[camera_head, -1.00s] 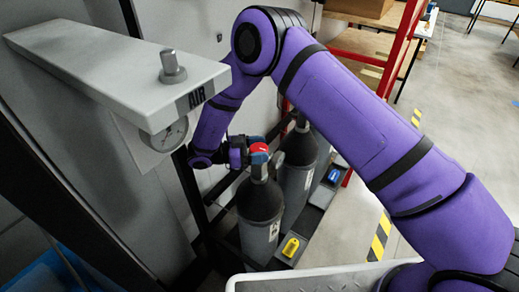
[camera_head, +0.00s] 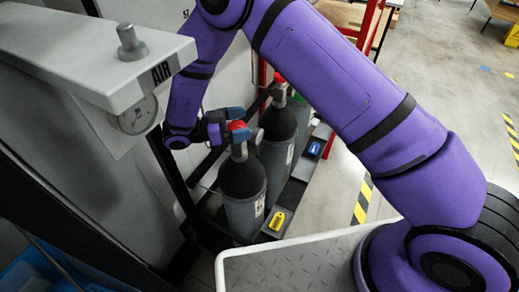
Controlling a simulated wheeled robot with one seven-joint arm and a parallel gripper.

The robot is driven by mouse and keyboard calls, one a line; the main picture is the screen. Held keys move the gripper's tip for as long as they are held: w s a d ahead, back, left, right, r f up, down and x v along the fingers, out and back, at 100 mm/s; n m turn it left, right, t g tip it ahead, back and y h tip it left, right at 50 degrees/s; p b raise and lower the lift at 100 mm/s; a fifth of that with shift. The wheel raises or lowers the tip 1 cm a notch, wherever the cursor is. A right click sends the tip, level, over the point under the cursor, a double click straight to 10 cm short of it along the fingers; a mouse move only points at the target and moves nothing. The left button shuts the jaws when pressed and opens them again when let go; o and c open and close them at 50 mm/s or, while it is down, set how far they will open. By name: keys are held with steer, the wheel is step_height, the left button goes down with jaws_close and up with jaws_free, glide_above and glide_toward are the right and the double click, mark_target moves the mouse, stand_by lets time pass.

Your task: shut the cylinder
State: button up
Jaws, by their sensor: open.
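The front gas cylinder (camera_head: 243,187) is dark on top and grey below, and stands upright in the rack. A red valve knob (camera_head: 237,126) tops its metal valve (camera_head: 240,150). My gripper (camera_head: 232,125) comes in from the left at the height of this knob. Its jaws are open, with a blue finger close by the knob. I cannot tell whether they touch it. A second cylinder (camera_head: 277,137) stands just behind to the right, with a red knob (camera_head: 278,77) of its own.
A yellow tag (camera_head: 277,221) and a blue tag (camera_head: 314,149) lie on the rack's edge. A light tray (camera_head: 300,258) is in front.

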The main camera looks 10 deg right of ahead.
steer(key=s+d+r, duration=0.1)
steer(key=s+d, duration=0.2)
steer(key=s, duration=1)
steer(key=shift+d+r, duration=0.15)
steer(key=shift+d, duration=0.15)
